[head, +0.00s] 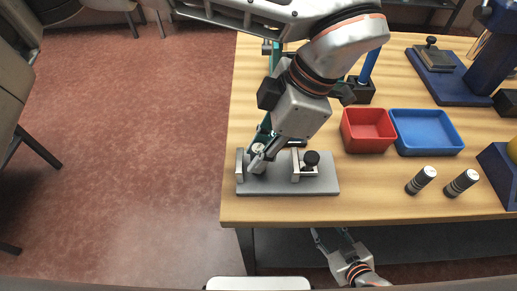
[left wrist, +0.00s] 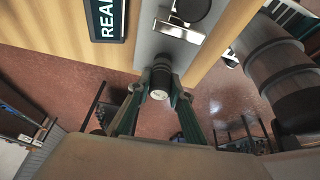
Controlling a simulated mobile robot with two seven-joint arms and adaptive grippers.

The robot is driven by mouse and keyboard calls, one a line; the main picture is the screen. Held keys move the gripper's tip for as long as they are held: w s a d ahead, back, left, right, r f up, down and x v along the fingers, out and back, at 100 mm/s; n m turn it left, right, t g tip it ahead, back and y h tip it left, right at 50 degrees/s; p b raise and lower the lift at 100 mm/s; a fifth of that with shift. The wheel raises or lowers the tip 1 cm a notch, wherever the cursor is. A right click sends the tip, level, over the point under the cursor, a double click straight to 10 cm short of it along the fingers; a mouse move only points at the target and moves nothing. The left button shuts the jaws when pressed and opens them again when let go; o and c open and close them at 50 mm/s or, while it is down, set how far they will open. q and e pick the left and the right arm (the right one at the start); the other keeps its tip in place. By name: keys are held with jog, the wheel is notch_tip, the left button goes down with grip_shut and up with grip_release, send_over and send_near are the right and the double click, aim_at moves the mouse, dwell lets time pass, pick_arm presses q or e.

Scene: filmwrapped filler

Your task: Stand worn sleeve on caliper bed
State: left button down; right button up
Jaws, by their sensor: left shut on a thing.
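The grey caliper bed (head: 320,187) lies at the table's front left, with an upright jaw at its left end and a second jaw with a black knob (head: 311,158) further right. My left gripper (head: 258,158) is over the bed's left part, shut on a sleeve. In the left wrist view the sleeve (left wrist: 160,79) is a dark cylinder with a pale end face, between the fingers of my gripper (left wrist: 157,92). The bed (left wrist: 157,42) is behind it. I cannot tell whether the sleeve touches the bed. My right gripper (head: 331,233) is open and empty below the table's front edge.
Two dark banded cylinders (head: 421,180) (head: 462,183) lie or stand front right. A red bin (head: 368,146) and a blue bin (head: 428,148) sit behind them. A blue-based stand (head: 463,88) is at the back right. A dark sign (left wrist: 105,18) is beside the bed.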

aim_at(261, 148)
pick_arm(q)
jog(key=shift+r, duration=0.1)
jog(key=c, duration=1.8)
grip_release()
jog(key=v, duration=0.6)
jog(key=shift+d+r+p, duration=0.1)
jog(key=shift+r+p, duration=0.2)
jog(key=shift+r, duration=0.1)
jog(key=shift+d+r, duration=0.15)
jog(key=shift+r, duration=0.2)
jog(key=shift+s, duration=0.1)
